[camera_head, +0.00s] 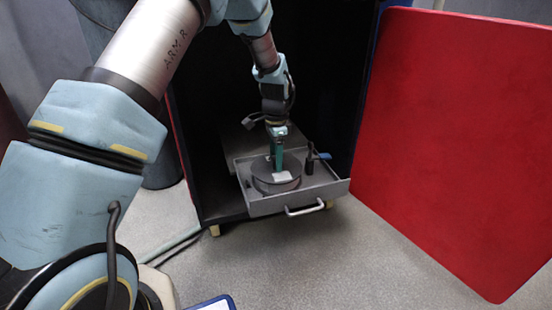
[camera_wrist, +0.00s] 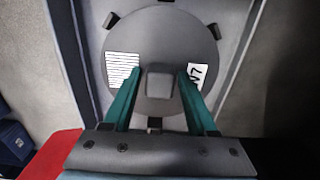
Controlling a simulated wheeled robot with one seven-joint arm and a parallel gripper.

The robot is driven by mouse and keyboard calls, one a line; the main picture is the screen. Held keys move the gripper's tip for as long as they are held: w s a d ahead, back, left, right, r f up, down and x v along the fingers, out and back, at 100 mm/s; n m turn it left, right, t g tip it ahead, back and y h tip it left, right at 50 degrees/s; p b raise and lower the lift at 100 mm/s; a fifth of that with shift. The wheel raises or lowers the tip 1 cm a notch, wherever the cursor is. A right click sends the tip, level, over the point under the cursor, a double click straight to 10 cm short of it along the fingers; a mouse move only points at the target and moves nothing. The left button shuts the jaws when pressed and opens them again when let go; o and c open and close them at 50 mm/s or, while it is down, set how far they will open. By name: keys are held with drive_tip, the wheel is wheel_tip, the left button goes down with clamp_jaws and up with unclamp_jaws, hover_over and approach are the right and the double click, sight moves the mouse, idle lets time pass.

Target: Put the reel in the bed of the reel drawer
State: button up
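The reel (camera_head: 262,172) is a dark grey round spool with pale labels. It is within the pulled-out grey drawer (camera_head: 262,208), toward its left side. In the wrist view the reel's flat top face (camera_wrist: 185,40) fills the middle, with a square block (camera_wrist: 160,84) at its centre. Black stubs (camera_wrist: 111,20) stand around its rim; whether it rests fully on the bed is hidden. My gripper (camera_head: 277,168) points down over the reel. In the wrist view its teal fingers (camera_wrist: 160,74) stand either side of the block, with a slight gap at each side.
A black upright post (camera_head: 310,158) and a blue-tipped part (camera_head: 322,156) are at the drawer's right. The drawer has a front handle (camera_head: 305,209). A dark cabinet surrounds it, with a large red door (camera_head: 455,140) open at right. Floor in front (camera_head: 330,260) is clear.

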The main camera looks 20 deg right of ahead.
drive_tip(key=shift+o, duration=0.9)
wheel_tip(320, 180, up, 8)
drive_tip(key=shift+f+p, duration=0.1)
drive_tip(key=shift+p, duration=1)
drive_tip(key=a+r+n, duration=0.3)
drive_tip(key=a+n, duration=0.2)
drive_tip(key=a, duration=0.6)
drive_tip(key=a+r+n, duration=0.4)
drive_tip(key=a, duration=0.6)
drive_tip(key=s+a+n, duration=0.4)
drive_tip(key=s+a, duration=0.1)
drive_tip(key=a, duration=0.2)
drive_tip(key=s+a+r+n+t, duration=0.1)
drive_tip(key=s+a+n, duration=0.4)
drive_tip(key=a, duration=0.3)
drive_tip(key=shift+s+a+t, duration=0.3)
drive_tip(key=shift+s, duration=0.2)
